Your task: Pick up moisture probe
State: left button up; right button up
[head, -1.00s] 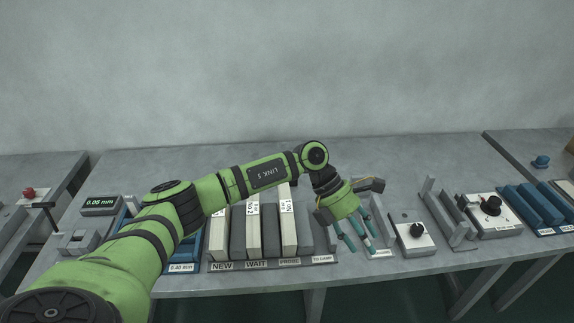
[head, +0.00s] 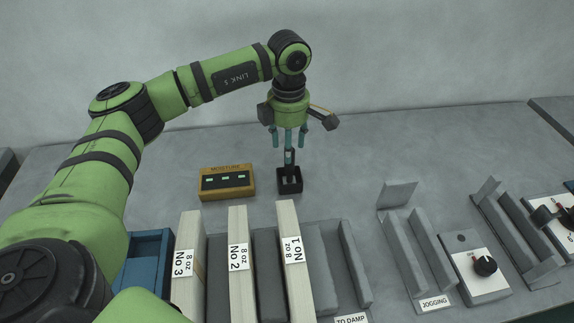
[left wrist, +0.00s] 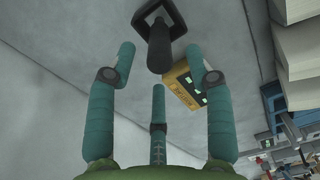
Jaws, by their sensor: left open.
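The moisture probe (head: 290,157) is a dark, slim upright piece standing in a small black holder (head: 289,186), to the right of a yellow moisture meter box (head: 227,183). In the left wrist view the probe (left wrist: 159,48) is a dark rod pointing toward the hand from its holder. My left gripper (head: 289,136) points down just above the probe, its three teal fingers spread and empty. In the left wrist view the probe's near end lies between the two outer fingertips, with gaps on both sides. My right gripper is not in view.
Labelled boards No 3 (head: 187,262), No 2 (head: 238,262) and No 1 (head: 292,262) stand upright in a grey rack in front. A jogging fixture (head: 432,262) and a knob box (head: 482,268) are at right. The bench behind is mostly clear.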

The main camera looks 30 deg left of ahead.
aim_at(289, 167)
pick_arm(q)
jog(key=shift+s+d+f+p, duration=0.15)
jog(key=shift+f+p, duration=0.25)
jog(key=shift+f, duration=0.25)
jog(key=shift+s+d+f+p, duration=0.1)
jog(key=shift+f+p, duration=0.3)
jog(key=shift+f, duration=0.2)
jog(key=f, duration=0.2)
jog(key=f+p, duration=0.1)
jog(key=shift+w+a+f, duration=0.1)
jog(key=shift+w+f, duration=0.15)
jog(key=shift+f, duration=0.15)
grip_shut()
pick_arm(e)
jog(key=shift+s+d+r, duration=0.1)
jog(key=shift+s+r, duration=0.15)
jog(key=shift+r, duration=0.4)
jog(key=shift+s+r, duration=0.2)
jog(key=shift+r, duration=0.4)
